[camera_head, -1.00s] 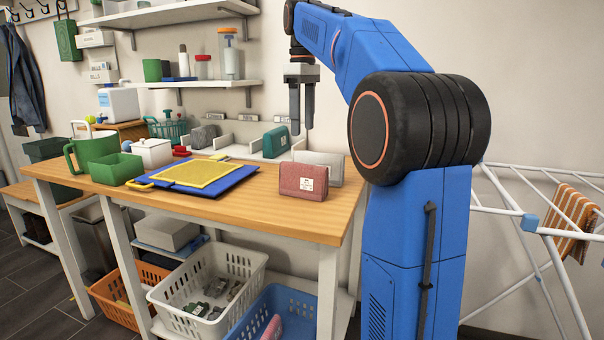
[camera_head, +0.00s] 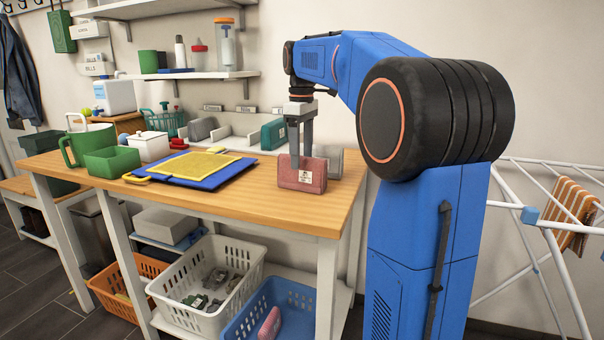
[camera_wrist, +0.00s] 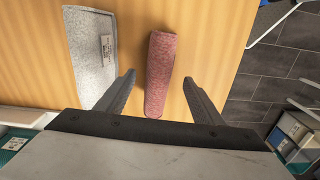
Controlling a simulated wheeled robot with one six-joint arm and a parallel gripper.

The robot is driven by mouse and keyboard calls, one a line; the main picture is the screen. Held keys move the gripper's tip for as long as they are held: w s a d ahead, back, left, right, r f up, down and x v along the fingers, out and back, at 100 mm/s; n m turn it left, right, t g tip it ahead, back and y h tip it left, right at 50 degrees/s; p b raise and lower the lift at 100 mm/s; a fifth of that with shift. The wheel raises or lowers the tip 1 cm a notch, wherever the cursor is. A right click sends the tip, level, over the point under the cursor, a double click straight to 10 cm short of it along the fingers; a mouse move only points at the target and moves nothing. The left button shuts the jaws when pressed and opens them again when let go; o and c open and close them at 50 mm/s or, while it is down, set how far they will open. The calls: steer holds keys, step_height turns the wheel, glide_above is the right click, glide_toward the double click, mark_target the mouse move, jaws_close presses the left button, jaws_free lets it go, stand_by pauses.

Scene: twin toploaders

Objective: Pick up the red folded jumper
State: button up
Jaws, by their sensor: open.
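The red folded jumper (camera_head: 302,178), with a white label on its front, stands on the wooden table near its right end. My gripper (camera_head: 301,158) points down over it, with its fingers low at the jumper's top. In the wrist view the jumper (camera_wrist: 160,72) shows between the two spread fingers of my gripper (camera_wrist: 159,82), with a gap on each side. The gripper is open and holds nothing. How far the fingertips reach down past the jumper's top is hard to tell.
A grey folded item (camera_wrist: 92,55) with a label stands close beside the jumper, outside one finger. A teal folded item (camera_head: 273,135) sits in the divider behind. A blue and yellow folded stack (camera_head: 200,165) lies left. Baskets, including a blue one (camera_head: 245,322), sit below.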

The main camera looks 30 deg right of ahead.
mark_target(302, 169)
steer(key=shift+w+d+f, duration=0.1)
steer(key=shift+f, duration=2.55)
steer(key=c, duration=1.4)
steer(key=shift+r, duration=0.15)
